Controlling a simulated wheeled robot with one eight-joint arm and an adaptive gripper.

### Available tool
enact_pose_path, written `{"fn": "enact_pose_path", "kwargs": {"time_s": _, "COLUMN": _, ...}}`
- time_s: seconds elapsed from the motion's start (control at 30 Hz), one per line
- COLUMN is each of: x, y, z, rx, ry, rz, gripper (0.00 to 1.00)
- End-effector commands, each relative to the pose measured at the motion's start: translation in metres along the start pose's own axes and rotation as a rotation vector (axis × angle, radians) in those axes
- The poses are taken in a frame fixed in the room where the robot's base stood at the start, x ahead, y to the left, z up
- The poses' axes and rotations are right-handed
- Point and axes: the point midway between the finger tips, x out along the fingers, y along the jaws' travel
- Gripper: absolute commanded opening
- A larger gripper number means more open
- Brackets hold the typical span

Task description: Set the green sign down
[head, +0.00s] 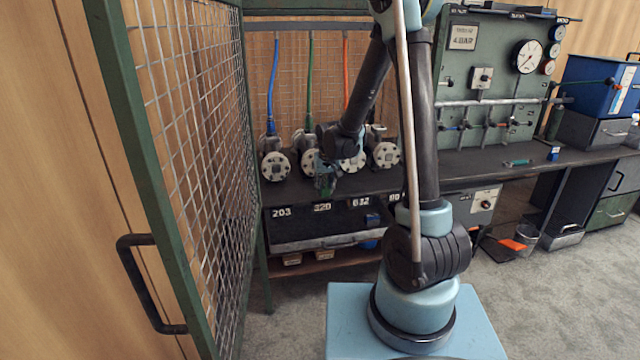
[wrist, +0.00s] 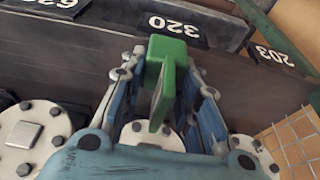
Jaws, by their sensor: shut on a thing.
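The green sign (wrist: 168,75) is between the two fingers of my gripper (wrist: 165,80) in the wrist view, and the gripper is shut on it. One flat face of the sign shows, with a thicker block at its far end. In the head view my gripper (head: 326,180) is at the front edge of the dark bench, with a small bit of green (head: 325,187) at its tip. The sign is close to the bench edge above the 320 label (head: 322,207); whether it touches the bench I cannot tell.
Several flanged pipe ends, one a flange (head: 275,166), stand along the dark bench (head: 440,172), behind and beside my gripper. An open green mesh door (head: 195,130) is on the left. A gauge panel (head: 490,80) stands at right. Part of the bench right of the flanges is clear.

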Motion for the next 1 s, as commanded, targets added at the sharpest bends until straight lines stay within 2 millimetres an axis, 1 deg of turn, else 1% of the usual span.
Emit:
{"fn": "enact_pose_path", "kwargs": {"time_s": 0.03, "x": 0.003, "y": -0.002, "z": -0.009, "rx": 0.000, "ry": 0.000, "rz": 0.000, "gripper": 0.03}}
{"fn": "enact_pose_path", "kwargs": {"time_s": 0.1, "x": 0.005, "y": -0.003, "z": -0.016, "rx": -0.001, "ry": 0.000, "rz": 0.000, "gripper": 0.03}}
{"fn": "enact_pose_path", "kwargs": {"time_s": 0.37, "x": 0.009, "y": -0.004, "z": -0.029, "rx": 0.000, "ry": 0.000, "rz": 0.000, "gripper": 0.03}}
{"fn": "enact_pose_path", "kwargs": {"time_s": 0.47, "x": 0.012, "y": -0.005, "z": -0.040, "rx": 0.000, "ry": 0.000, "rz": 0.000, "gripper": 0.03}}
{"fn": "enact_pose_path", "kwargs": {"time_s": 0.67, "x": 0.021, "y": -0.009, "z": -0.069, "rx": 0.001, "ry": 0.000, "rz": 0.000, "gripper": 0.03}}
{"fn": "enact_pose_path", "kwargs": {"time_s": 0.7, "x": 0.027, "y": -0.009, "z": -0.065, "rx": 0.001, "ry": 0.000, "rz": 0.000, "gripper": 0.03}}
{"fn": "enact_pose_path", "kwargs": {"time_s": 0.8, "x": 0.034, "y": -0.008, "z": -0.062, "rx": 0.001, "ry": 0.000, "rz": 0.000, "gripper": 0.03}}
{"fn": "enact_pose_path", "kwargs": {"time_s": 1.0, "x": 0.035, "y": -0.008, "z": -0.061, "rx": 0.001, "ry": 0.000, "rz": 0.000, "gripper": 0.03}}
